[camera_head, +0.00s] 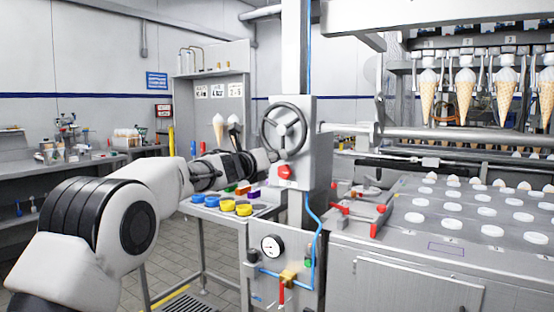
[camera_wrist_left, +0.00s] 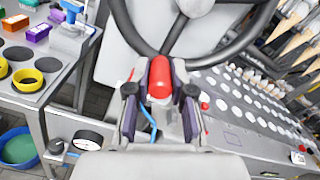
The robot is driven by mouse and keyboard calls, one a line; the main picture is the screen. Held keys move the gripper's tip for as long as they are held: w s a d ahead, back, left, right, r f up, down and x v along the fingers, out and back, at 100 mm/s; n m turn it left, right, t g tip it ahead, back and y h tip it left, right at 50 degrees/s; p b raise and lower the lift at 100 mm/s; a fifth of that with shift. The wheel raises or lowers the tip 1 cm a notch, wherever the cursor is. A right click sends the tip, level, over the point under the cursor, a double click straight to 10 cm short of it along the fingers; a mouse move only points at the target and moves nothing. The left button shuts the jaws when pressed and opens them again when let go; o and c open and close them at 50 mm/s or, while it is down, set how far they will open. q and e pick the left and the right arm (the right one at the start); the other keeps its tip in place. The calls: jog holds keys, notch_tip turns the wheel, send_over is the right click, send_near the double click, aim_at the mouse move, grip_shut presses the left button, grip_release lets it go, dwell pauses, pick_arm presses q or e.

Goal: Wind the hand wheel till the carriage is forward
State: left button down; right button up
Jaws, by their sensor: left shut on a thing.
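The dark hand wheel (camera_head: 283,128) with its three spokes is mounted on a grey upright box beside the machine. My left gripper (camera_head: 274,155) is at the lower part of the wheel's rim. In the left wrist view, the fingers of my left gripper (camera_wrist_left: 160,92) are closed around a red rounded grip (camera_wrist_left: 160,76) just below the dark rim of the hand wheel (camera_wrist_left: 172,50). The fingertips are partly hidden in the head view. Which part is the carriage, and how far forward it stands, I cannot tell. My right gripper is not in view.
A gauge (camera_head: 272,247) and blue hose (camera_head: 313,225) are below. Yellow and blue rings lie on a side table (camera_head: 262,209) at the left. The machine's top (camera_head: 440,236) holds rows of white discs; cones (camera_head: 465,95) hang above.

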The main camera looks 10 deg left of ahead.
pick_arm(q)
jog(key=shift+a, duration=0.1)
jog(key=c, duration=1.4)
grip_release()
jog(key=o, duration=0.4)
jog(key=shift+a+f, duration=0.1)
jog(key=shift+w+a, duration=0.1)
jog(key=shift+s, duration=0.2)
jog(key=v, duration=1.1)
jog(key=shift+s+a, duration=0.15)
jog(key=shift+s, duration=0.15)
